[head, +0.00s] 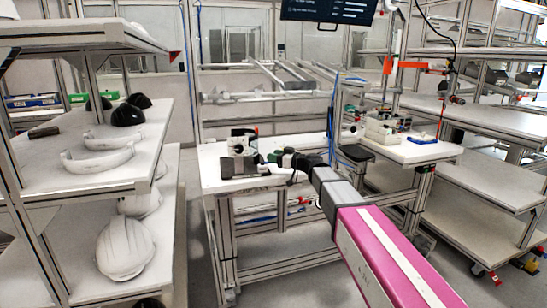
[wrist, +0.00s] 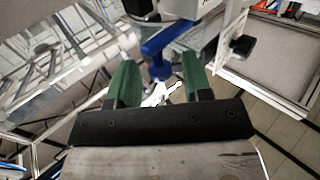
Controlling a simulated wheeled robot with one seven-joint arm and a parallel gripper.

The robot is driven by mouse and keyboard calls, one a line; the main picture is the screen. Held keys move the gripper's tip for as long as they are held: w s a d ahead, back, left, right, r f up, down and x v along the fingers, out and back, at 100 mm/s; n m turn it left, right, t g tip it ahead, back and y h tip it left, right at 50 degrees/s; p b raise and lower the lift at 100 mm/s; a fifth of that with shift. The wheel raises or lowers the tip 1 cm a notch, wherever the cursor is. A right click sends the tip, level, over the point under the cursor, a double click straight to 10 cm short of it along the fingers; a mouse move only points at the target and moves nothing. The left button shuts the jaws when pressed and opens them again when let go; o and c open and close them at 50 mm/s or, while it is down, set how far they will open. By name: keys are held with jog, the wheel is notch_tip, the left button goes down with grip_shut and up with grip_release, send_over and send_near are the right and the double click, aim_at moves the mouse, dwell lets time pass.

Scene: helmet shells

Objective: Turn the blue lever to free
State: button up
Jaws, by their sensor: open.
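In the wrist view the blue lever (wrist: 174,39) shows at the top centre, angled, with its lower end in the gap between my fingers. It joins a white and dark fixture (wrist: 150,8) at the top edge. My gripper (wrist: 160,68) is open, with one green finger on each side of the lever's lower end. No clear contact shows. In the head view my gripper (head: 274,160) is small and dark, just right of the white and black fixture (head: 239,142) on the white table (head: 213,176). The lever cannot be made out there.
Shelves with white helmet shells (head: 125,248) and dark ones (head: 127,115) stand on the left. A second bench (head: 433,153) with small parts stands on the right. Blue cables (head: 335,112) hang behind my arm.

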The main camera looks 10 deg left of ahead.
jog(key=shift+w+a, duration=0.15)
jog(key=shift+a, duration=0.35)
grip_shut()
